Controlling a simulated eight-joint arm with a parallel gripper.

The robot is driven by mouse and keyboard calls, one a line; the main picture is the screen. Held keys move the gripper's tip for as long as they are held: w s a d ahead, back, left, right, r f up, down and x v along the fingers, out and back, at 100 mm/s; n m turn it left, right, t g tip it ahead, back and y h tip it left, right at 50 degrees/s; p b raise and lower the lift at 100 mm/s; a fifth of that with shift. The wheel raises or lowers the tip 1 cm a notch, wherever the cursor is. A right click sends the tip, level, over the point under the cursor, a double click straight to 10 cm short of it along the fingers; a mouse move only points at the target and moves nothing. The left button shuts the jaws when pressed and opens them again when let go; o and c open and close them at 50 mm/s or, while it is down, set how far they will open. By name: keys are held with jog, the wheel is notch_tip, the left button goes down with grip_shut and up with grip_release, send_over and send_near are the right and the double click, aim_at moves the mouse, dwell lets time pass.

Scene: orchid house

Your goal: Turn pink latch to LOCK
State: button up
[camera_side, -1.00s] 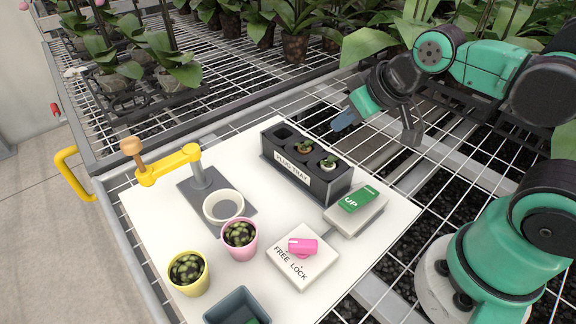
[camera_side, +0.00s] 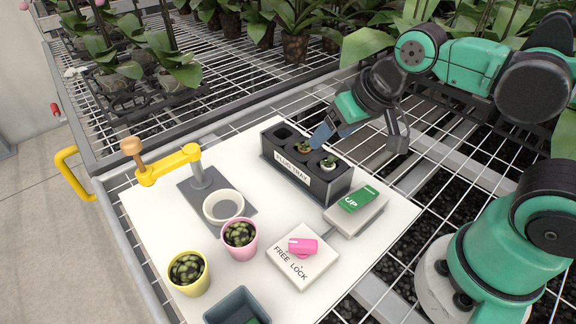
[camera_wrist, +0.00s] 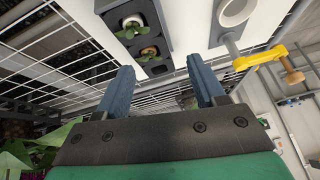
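The pink latch (camera_side: 302,246) sits on a pale square plate (camera_side: 285,272) marked FREE and LOCK, at the front middle of the white board in the side view. The latch lies across the plate's upper part, above the lettering. Which mark it points to is hard to tell. My gripper (camera_side: 322,136) is behind and above the plug tray, well apart from the latch. In the wrist view my gripper (camera_wrist: 165,92) shows two blue fingers spread wide with nothing between them. The latch is not in the wrist view.
The black plug tray (camera_side: 305,185) with seedlings stands between my gripper and the latch. A green UP card (camera_side: 358,199) on a grey block is right of it. Pink (camera_side: 240,238) and yellow (camera_side: 188,273) pots, a white ring (camera_side: 223,207) and a yellow lever (camera_side: 170,166) stand left.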

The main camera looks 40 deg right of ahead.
jog(key=shift+o, duration=1.2)
jog(key=s+a+f+m+g, duration=0.1)
jog(key=a+f+m+g, duration=0.1)
jog(key=a, duration=0.4)
jog(key=shift+s+m+g, duration=0.25)
jog(key=shift+m+g, duration=0.25)
jog(key=shift+m, duration=0.1)
jog(key=m+g, duration=0.3)
jog(key=m, duration=0.1)
send_over(303, 242)
jog(key=shift+w+d+f, duration=0.15)
jog(key=shift+f, duration=0.4)
jog(key=shift+w+d+f, duration=0.1)
jog(key=shift+f, duration=0.4)
jog(key=shift+s+a+f+h, duration=0.2)
jog(key=shift+s+a+h, duration=0.05)
jog(key=shift+h, duration=0.05)
jog(key=shift+f, duration=2.75)
jog(key=c, duration=1.3)
